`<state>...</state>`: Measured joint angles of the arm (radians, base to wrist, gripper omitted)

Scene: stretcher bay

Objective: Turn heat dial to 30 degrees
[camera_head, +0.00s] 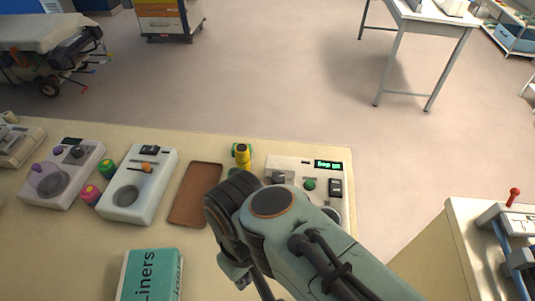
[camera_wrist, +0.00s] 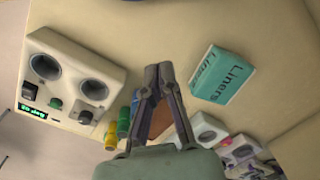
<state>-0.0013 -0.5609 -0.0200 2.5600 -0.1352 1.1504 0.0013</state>
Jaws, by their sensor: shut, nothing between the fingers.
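A cream control unit (camera_head: 309,166) stands at the right end of the bench, partly hidden behind my arm. It has a lit green display (camera_head: 328,164), a green knob (camera_head: 309,184), a grey knob (camera_head: 281,177) and a dark switch (camera_head: 335,187). In the wrist view the same unit (camera_wrist: 78,68) is at left, with two round wells and its green knob (camera_wrist: 55,103). I cannot tell which control is the heat dial, and its setting is unreadable. My gripper (camera_wrist: 158,73) is shut and empty, above the bench and apart from the unit.
A teal Liners box (camera_head: 152,274) lies at the front. A brown tray (camera_head: 196,194), a yellow bottle (camera_head: 241,155), a white device with an orange knob (camera_head: 138,184) and pink and green cylinders stand left of the unit. Bare bench shows around the Liners box.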

